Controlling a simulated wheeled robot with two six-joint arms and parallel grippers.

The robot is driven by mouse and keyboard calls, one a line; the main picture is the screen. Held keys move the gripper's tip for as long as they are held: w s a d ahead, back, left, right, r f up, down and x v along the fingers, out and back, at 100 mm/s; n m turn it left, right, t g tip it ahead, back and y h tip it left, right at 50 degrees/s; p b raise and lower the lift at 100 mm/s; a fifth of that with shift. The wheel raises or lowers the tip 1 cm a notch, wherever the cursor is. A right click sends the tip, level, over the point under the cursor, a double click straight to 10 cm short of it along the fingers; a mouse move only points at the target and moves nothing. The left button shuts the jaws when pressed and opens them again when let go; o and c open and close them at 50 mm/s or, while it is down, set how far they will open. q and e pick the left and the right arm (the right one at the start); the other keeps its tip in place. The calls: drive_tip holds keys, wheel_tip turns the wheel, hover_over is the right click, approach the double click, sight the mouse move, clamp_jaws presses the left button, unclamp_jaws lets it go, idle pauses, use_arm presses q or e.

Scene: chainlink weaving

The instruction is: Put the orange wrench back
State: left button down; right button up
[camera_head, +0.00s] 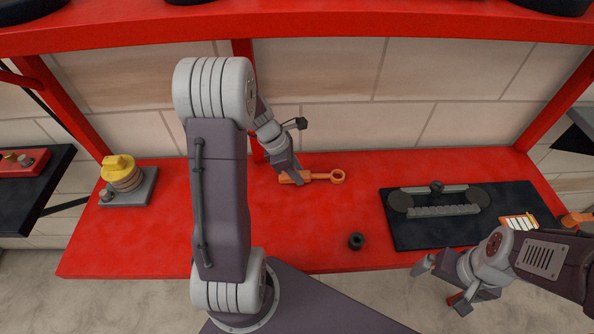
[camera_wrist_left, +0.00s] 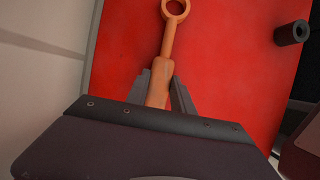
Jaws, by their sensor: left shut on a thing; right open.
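The orange wrench (camera_head: 323,177) lies along the back part of the red table, with its ring end to the right. My left gripper (camera_head: 292,176) is shut on its handle at the left end. The left wrist view shows the wrench (camera_wrist_left: 167,50) between the two fingers, ring end pointing away from the gripper (camera_wrist_left: 158,88). Whether the wrench touches the table cannot be told. My right gripper (camera_head: 440,283) is open and empty near the table's front right edge.
A black mat (camera_head: 410,235) with a grey chain-and-sprocket device (camera_head: 440,202) lies at the right. A small black cylinder (camera_head: 356,241) stands near the front middle. A yellow-topped device (camera_head: 121,175) stands far left. The red table (camera_head: 320,220) is clear around the wrench.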

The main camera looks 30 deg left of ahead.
use_arm(q)
drive_tip(key=c, duration=1.1)
unclamp_jaws()
drive_tip(key=shift+f, duration=0.1)
